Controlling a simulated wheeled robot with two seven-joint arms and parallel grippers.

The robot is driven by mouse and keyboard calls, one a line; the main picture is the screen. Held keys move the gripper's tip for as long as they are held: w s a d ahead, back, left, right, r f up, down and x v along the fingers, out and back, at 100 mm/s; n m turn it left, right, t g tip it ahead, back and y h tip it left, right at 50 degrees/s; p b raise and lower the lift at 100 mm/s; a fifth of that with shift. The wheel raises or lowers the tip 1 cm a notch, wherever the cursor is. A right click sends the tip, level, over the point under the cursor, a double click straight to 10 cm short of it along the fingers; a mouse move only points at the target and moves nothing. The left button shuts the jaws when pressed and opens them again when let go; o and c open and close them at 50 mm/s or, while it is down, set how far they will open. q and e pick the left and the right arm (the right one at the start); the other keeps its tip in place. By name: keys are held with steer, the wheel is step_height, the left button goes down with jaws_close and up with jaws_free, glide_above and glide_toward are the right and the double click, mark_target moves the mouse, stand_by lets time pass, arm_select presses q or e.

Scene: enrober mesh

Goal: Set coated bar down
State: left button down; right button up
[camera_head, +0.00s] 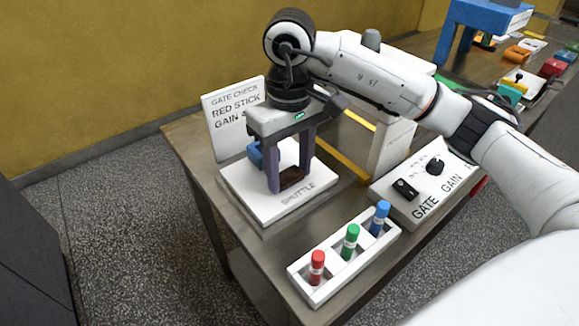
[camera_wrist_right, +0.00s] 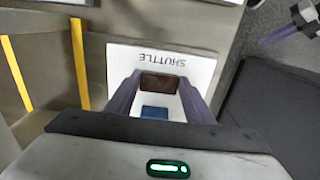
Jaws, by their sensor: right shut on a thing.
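My right gripper (camera_head: 290,180) points down over the white plate marked SHUTTLE (camera_head: 238,190). Its purple fingers are shut on a dark brown coated bar (camera_head: 291,172), which also shows between the fingers in the right wrist view (camera_wrist_right: 162,82). The bar is at or just above the plate; I cannot tell whether it touches. A blue block (camera_head: 255,153) stands by the plate's back left part, partly behind the fingers; blue also shows between them in the wrist view (camera_wrist_right: 155,112). Part of what looks like my left gripper (camera_wrist_right: 285,30) shows at the wrist view's upper right; its opening is unclear.
A sign (camera_head: 233,115) reading GATE CHECK, RED STICK stands behind the plate, its end hidden by my gripper. A white rack (camera_head: 350,268) holds red, green and blue sticks in front. A GATE and GAIN control box (camera_head: 410,208) stands right. Yellow rails run behind.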

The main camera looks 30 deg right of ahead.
mark_target(290, 176)
steer(key=shift+f, duration=0.1)
steer(key=shift+f+b, duration=0.15)
steer(key=shift+b, duration=0.15)
steer(key=o, duration=0.8)
steer(key=shift+r, duration=0.2)
steer(key=shift+r+p, duration=0.2)
steer(key=shift+p, duration=0.25)
step_height(290, 176, up, 12)
steer(key=shift+f+p, duration=0.1)
steer(key=shift+p, duration=0.4)
